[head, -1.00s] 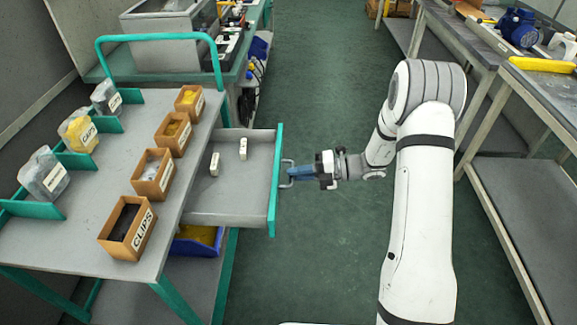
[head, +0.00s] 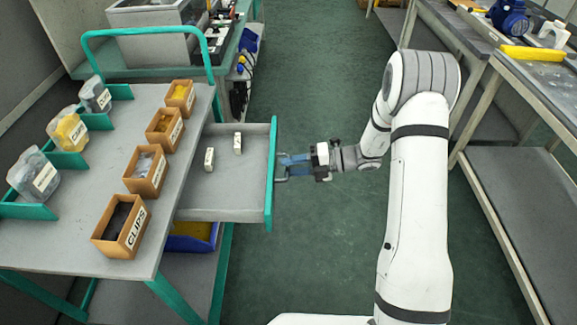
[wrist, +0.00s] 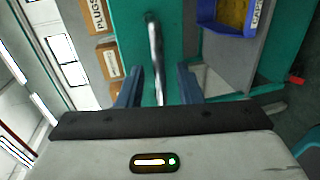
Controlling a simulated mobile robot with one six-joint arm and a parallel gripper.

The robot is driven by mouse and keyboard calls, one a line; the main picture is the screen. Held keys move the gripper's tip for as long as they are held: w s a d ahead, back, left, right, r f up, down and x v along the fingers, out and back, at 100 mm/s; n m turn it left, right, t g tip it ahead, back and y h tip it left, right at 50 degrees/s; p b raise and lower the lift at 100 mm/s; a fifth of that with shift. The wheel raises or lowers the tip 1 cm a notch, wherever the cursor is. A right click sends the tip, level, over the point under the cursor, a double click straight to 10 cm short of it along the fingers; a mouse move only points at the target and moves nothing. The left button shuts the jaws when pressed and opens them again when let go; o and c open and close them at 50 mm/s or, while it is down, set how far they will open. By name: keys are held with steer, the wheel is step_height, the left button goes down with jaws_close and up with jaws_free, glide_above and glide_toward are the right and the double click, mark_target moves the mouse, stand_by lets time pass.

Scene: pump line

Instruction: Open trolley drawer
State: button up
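The trolley drawer (head: 230,188) is pulled out from the right side of the trolley (head: 75,245). It has a grey tray and a teal front (head: 271,175) with a metal bar handle. Two small pale blocks (head: 209,158) (head: 238,143) stand in the drawer. My gripper (head: 284,166) is at the handle, in front of the drawer front. In the wrist view its blue fingers (wrist: 159,84) are apart, one on each side of the handle (wrist: 155,50), with gaps showing on both sides. The gripper is open around the handle and holds nothing.
Labelled boxes (head: 124,227) and clear bins (head: 34,175) stand on the trolley top. A blue bin (head: 192,240) sits on the lower shelf under the drawer. A workbench (head: 535,85) stands at the right. The green floor between is clear.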

steer(key=v, duration=0.8)
steer(key=shift+a, duration=0.1)
steer(key=s+d+r+n+g+h+p, duration=0.15)
steer(key=s+r+n+h+p, duration=0.5)
steer(key=s+r+n, duration=0.9)
steer(key=s+d+r+n+t+h+p, duration=0.2)
steer(key=s+d+r+n+t+h, duration=0.3)
steer(key=n, duration=1.5)
steer(key=s+d+r+h, duration=0.3)
steer(key=s+r+h, duration=0.1)
steer(key=shift+d+p, duration=0.2)
steer(key=shift+p, duration=0.1)
steer(key=shift+a+r, duration=0.1)
steer(key=shift+r, duration=0.05)
